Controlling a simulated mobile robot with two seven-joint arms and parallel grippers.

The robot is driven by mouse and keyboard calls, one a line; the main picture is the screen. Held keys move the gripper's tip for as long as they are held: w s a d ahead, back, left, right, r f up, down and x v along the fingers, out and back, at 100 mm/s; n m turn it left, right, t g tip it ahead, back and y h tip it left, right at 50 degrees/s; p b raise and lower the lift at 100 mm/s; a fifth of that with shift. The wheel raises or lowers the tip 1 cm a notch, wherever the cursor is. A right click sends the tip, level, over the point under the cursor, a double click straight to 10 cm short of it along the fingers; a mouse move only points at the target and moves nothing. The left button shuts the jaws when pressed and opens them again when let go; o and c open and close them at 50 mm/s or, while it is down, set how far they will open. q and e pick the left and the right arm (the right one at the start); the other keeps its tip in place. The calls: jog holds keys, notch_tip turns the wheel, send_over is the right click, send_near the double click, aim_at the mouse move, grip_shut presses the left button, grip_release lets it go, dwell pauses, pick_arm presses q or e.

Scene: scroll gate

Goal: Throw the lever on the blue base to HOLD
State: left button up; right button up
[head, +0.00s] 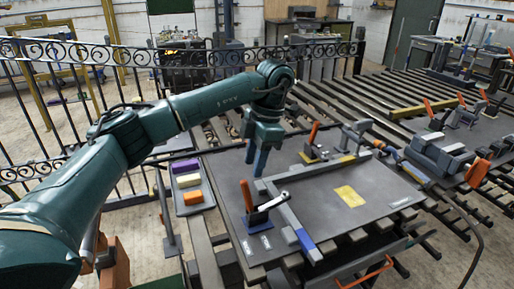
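The blue base (257,221) sits on the near left part of the grey worktable (330,205). Its lever has an orange-red handle (246,196) that stands nearly upright, leaning slightly left. My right gripper is out of view.
A second orange-handled lever (313,134) stands on a yellow base (308,156) farther back. A grey bar with a blue end (305,240) runs beside the blue base. A yellow patch (349,196) marks the table. A tray with purple, yellow and orange blocks (193,197) is left.

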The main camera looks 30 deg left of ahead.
pick_arm(q)
jog(key=v, duration=0.2)
jog(key=shift+r, duration=0.35)
jog(key=shift+c, duration=0.5)
